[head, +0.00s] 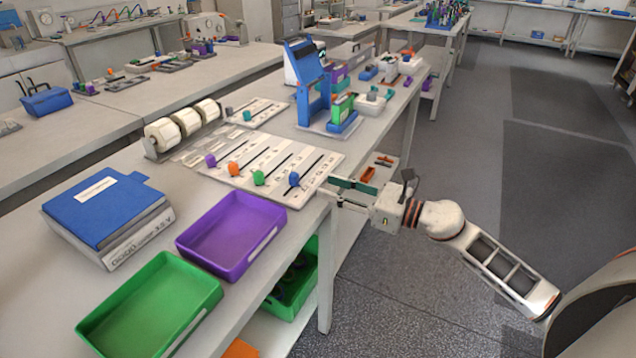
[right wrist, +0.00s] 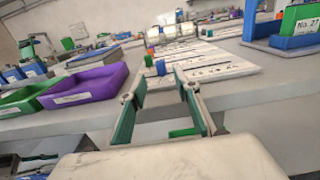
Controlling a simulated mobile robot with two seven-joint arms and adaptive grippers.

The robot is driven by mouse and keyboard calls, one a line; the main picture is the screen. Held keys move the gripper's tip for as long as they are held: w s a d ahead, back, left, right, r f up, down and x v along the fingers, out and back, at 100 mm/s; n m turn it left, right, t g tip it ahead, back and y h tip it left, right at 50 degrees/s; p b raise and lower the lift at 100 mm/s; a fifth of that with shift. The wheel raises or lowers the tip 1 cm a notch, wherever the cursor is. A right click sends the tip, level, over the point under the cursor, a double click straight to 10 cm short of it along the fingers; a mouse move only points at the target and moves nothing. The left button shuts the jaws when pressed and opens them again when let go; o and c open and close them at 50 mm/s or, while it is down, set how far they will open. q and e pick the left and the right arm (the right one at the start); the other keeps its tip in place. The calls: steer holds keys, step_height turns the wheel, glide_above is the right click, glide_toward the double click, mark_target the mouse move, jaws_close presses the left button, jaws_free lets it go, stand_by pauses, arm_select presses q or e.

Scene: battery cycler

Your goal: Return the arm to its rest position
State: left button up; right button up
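My right arm (head: 500,270) reaches out from the lower right of the head view over the floor beside the workbench (head: 325,225). My right gripper (head: 345,193) is at the bench's right edge, near the corner of the white board with coloured knobs (head: 270,168). In the right wrist view the two green-padded fingers (right wrist: 157,84) stand apart with nothing between them. The bench edge and the white board (right wrist: 205,65) show beyond the fingertips. My left gripper is not in view.
A purple tray (head: 232,232), a green tray (head: 150,310) and a blue-topped box (head: 105,215) stand on the bench. A blue device stand (head: 312,90) is farther back. A lower shelf holds a green bin (head: 292,290). The floor (head: 480,150) to the right is clear.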

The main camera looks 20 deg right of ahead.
steer(key=shift+s+d, duration=0.35)
steer(key=shift+s, duration=0.05)
steer(key=s+d+f+m+t+h, duration=0.1)
steer(key=s+d+f+m+h, duration=0.15)
steer(key=m+h, duration=0.45)
steer(key=s+d+f+m+h, duration=0.2)
steer(key=s+d+m+h, duration=0.15)
steer(key=m, duration=0.75)
steer(key=s+d+f+m+t+h, duration=0.1)
steer(key=s+d+f+m+h, duration=0.25)
steer(key=m, duration=0.55)
steer(key=s+a+f+m+g+h, duration=0.1)
steer(key=s+f+m+g, duration=0.45)
steer(key=s, duration=0.35)
steer(key=s+a+f+m+g+h, duration=0.1)
steer(key=s+a+f+m+g, duration=0.1)
steer(key=s+f+m+g, duration=0.5)
arm_select(q)
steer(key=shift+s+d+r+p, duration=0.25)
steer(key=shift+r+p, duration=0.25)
steer(key=shift+p, duration=0.55)
arm_select(e)
steer(key=a+f+t+y, duration=0.3)
steer(key=a+f, duration=0.1)
steer(key=a, duration=0.4)
steer(key=a+f+t+y, duration=0.4)
steer(key=a+f, duration=0.1)
steer(key=a, duration=0.3)
steer(key=shift+s+f+y, duration=0.3)
steer(key=shift+s, duration=0.05)
